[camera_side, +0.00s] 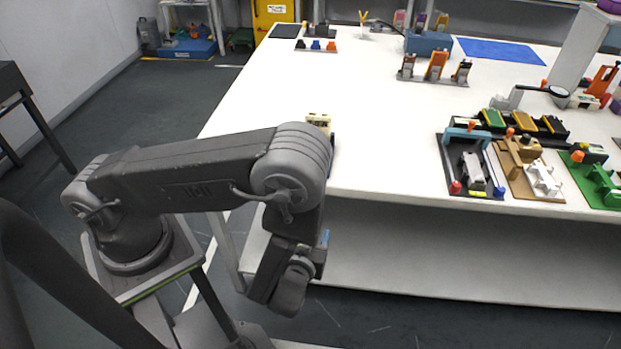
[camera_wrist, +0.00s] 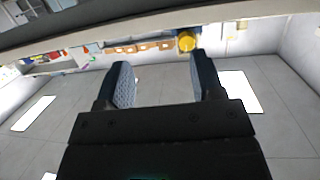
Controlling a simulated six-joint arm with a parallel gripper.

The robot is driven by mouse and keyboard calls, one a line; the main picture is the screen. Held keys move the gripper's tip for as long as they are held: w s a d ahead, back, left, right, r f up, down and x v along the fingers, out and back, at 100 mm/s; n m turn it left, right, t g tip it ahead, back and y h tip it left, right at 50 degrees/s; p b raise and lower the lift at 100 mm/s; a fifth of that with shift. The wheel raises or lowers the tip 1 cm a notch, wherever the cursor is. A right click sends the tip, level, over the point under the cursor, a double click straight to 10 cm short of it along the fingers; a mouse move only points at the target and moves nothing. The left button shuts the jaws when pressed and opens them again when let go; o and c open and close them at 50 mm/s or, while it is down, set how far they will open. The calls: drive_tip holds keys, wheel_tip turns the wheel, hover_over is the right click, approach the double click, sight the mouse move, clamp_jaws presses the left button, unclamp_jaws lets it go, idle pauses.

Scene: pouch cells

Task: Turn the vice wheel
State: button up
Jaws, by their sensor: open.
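My gripper (camera_wrist: 163,72) is open and empty in the wrist view, its two dark padded fingers apart with only grey floor between them. In the side view my wrist hangs low in front of the table's near edge, and the fingers cannot be made out there. I cannot pick out the vice wheel for certain in either view. A small beige device (camera_side: 319,121) stands at the table's near left edge, partly hidden behind my arm. A tan fixture (camera_side: 518,172) with a white part and a green fixture (camera_side: 598,186) stand at the right; neither shows a clear wheel.
The white table (camera_side: 390,140) has a wide clear middle. A dark board with a blue frame (camera_side: 466,130) stands near its front right. Clamps in a row (camera_side: 435,66) and a blue mat (camera_side: 500,51) lie farther back. A lower shelf (camera_side: 430,250) runs under the tabletop.

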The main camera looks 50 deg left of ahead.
drive_tip(key=w+a+r+n+y, duration=0.1)
drive_tip(key=w+a+r+y, duration=0.2)
drive_tip(key=w+a, duration=0.6)
drive_tip(key=a, duration=0.3)
drive_tip(key=shift+a+r+t, duration=0.15)
drive_tip(key=shift+r+t, duration=0.15)
drive_tip(key=shift+r, duration=0.05)
drive_tip(key=shift+c, duration=0.4)
drive_tip(key=c, duration=0.8)
drive_tip(key=shift+n, duration=2.2)
drive_tip(key=shift+c, duration=0.2)
drive_tip(key=o, duration=0.9)
drive_tip(key=v, duration=1.4)
drive_tip(key=shift+w, duration=0.1)
